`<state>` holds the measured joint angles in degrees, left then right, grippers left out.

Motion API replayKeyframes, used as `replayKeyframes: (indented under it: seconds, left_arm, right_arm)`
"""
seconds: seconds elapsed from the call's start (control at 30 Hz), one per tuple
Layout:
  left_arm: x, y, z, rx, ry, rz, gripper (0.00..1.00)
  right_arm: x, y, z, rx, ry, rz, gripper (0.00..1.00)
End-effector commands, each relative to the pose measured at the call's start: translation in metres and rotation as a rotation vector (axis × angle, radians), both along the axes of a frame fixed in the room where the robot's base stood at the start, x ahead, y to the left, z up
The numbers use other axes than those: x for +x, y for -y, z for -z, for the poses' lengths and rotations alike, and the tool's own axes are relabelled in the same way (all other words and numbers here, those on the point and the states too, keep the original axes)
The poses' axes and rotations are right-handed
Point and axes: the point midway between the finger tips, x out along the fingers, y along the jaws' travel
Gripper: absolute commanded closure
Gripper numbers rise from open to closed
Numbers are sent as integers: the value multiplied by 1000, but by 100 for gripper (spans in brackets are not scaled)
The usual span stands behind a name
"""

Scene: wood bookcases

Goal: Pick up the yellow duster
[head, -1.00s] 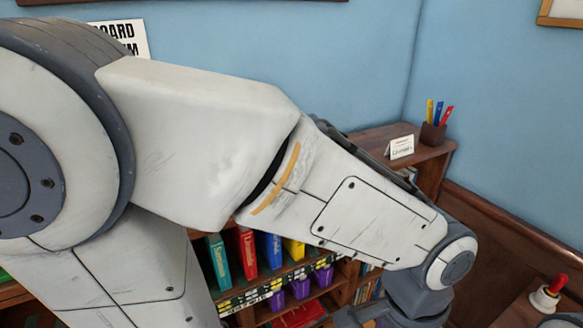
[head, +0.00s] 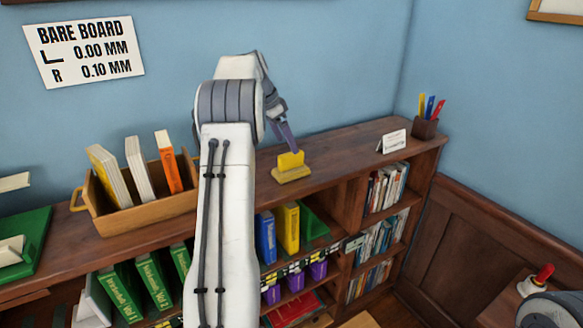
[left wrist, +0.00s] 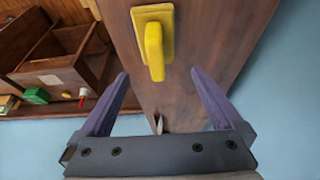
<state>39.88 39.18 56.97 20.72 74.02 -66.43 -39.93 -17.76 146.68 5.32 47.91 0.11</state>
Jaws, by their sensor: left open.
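The yellow duster (head: 291,168) sits on the bookcase top in the head view, a flat base with an upright handle. It also shows in the left wrist view (left wrist: 154,42), at the top middle. My left gripper (head: 294,150) points down at the duster's handle in the head view. In the left wrist view its purple fingers (left wrist: 160,73) are spread apart and empty. The duster lies ahead of the fingertips, roughly centred between them. I cannot tell the exact gap to the handle. My right gripper is not in view.
A wooden box of books (head: 140,208) stands left of my arm. A white card (head: 393,142) and a pen cup (head: 425,128) stand on the right end of the bookcase top (head: 340,150). Bare wood lies between duster and card. The blue wall (head: 330,60) is close behind.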

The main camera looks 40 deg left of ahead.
Motion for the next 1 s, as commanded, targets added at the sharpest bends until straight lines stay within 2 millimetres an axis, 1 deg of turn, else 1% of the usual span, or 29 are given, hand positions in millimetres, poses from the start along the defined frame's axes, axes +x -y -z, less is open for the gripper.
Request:
replayKeyframes:
  seconds: [0.1,0.2,0.37,0.47,0.6,0.7,0.8,1.0]
  left_arm:
    - [6,4,19,-3,-4,3,0]
    - [11,6,30,-2,-3,1,0]
    - [15,8,42,-1,-3,0,0]
    - [16,10,51,-2,-5,2,0]
    - [19,15,72,-3,-6,1,0]
    - [24,16,84,-1,-4,1,0]
    - [26,16,90,1,-2,0,0]
    - [26,16,91,1,-1,0,0]
  right_arm:
    - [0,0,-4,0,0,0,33]
    - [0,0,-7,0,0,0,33]
    - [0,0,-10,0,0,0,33]
    - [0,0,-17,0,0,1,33]
    - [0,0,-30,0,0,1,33]
    - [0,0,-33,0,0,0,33]
    - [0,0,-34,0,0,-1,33]
    - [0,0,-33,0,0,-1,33]
